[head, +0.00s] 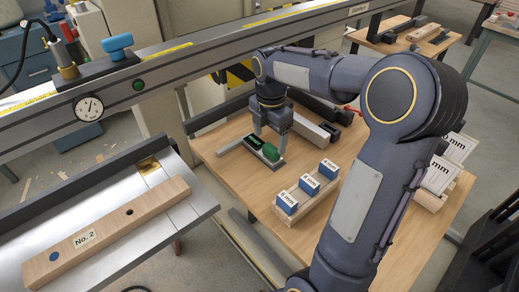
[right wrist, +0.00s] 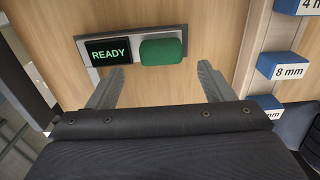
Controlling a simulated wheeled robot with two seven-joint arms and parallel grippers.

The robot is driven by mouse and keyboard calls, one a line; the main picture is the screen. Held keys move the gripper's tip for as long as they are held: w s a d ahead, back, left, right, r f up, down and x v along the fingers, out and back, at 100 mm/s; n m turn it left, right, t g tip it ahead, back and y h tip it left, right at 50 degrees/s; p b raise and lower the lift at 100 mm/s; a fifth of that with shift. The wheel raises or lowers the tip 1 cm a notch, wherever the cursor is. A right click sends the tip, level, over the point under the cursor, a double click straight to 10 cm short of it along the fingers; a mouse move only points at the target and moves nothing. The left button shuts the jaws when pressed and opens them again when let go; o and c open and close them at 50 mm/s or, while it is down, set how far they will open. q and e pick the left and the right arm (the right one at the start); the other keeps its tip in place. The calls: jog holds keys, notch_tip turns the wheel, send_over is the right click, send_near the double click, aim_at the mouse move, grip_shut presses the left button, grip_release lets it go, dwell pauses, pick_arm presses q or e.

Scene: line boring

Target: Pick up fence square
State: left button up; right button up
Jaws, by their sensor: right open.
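My right gripper (head: 271,147) is open and points down over the small grey panel (head: 250,146) on the wooden table. In the right wrist view its two fingertips (right wrist: 161,69) are spread apart just below the panel's green button (right wrist: 163,51), with nothing held between them. The panel carries a dark display reading READY (right wrist: 109,51). A thin light grey metal strip (head: 230,146) lies beside the panel, partly covered. I cannot tell for certain whether this strip is the fence square. My left gripper is not in view.
A wooden tray with blue-and-white millimetre blocks (head: 308,186) stands right of the panel. Long dark and grey bars (head: 315,131) lie behind the gripper. A steel machine bed (head: 100,222) with a wooden piece labelled No. 2 (head: 108,231) is at left. My right arm hides part of the table.

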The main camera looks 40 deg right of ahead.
aim_at(269, 149)
jog(key=shift+s+a+f, duration=0.1)
jog(key=shift+f, duration=1.85)
jog(key=c, duration=1.5)
jog(key=shift+o, duration=0.2)
jog(key=shift+r, duration=0.2)
jog(key=shift+r, duration=0.2)
jog(key=r, duration=0.3)
jog(key=shift+s+a+r, duration=0.1)
jog(key=shift+s+a, duration=0.05)
jog(key=shift+a, duration=0.1)
jog(key=s+a+r+b, duration=0.1)
jog(key=s+a+r, duration=0.8)
jog(key=shift+s+a+b, duration=0.15)
jog(key=shift+a+b, duration=0.25)
jog(key=shift+r, duration=0.1)
